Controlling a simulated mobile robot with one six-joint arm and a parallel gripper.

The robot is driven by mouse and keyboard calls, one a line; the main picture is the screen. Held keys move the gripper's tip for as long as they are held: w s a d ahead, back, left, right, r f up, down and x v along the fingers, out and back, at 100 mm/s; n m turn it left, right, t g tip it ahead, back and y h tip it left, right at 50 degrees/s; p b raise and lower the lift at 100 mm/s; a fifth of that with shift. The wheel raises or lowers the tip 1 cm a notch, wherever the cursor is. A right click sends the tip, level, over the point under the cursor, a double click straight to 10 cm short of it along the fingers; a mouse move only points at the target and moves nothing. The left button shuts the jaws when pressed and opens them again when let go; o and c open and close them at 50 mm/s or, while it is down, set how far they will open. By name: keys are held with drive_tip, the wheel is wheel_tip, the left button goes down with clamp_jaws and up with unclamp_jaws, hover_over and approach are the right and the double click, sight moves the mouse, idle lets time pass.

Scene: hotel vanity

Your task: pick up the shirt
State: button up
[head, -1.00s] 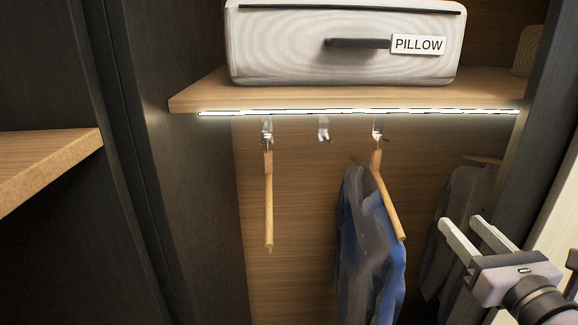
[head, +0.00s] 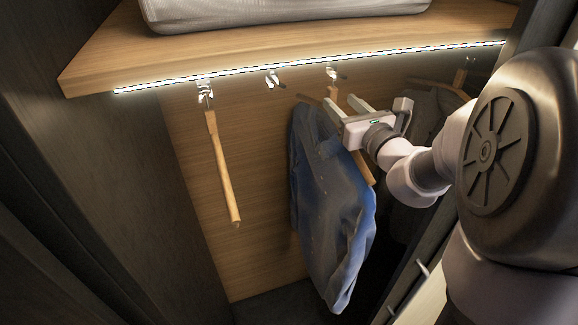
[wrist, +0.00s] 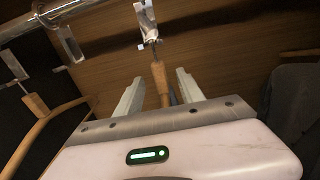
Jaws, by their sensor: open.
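A blue shirt (head: 335,210) hangs on a wooden hanger (head: 364,168) from a metal hook (head: 333,74) under the shelf. My gripper (head: 342,107) is at the top of this hanger, just under the hook, with its jaws open. In the wrist view, the hanger's wooden neck (wrist: 160,83) stands between the two fingers (wrist: 155,93), with the hook (wrist: 149,30) above it. I cannot tell whether a finger touches the wood. The shirt is mostly hidden behind my gripper in the wrist view.
An empty wooden hanger (head: 217,165) hangs to the left, and a bare hook (head: 272,80) is between. A dark grey garment (head: 425,120) hangs close on the right. The lit shelf (head: 110,75) is above, carrying a white pillow bag (head: 290,10).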

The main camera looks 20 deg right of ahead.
sight(334, 97)
drive_tip(key=w+p, duration=0.1)
drive_tip(key=w, duration=0.4)
drive_tip(key=shift+a, duration=0.1)
drive_tip(key=shift+s, duration=0.35)
drive_tip(key=c, duration=0.3)
clamp_jaws()
drive_tip(key=shift+f, duration=0.1)
idle(0.3)
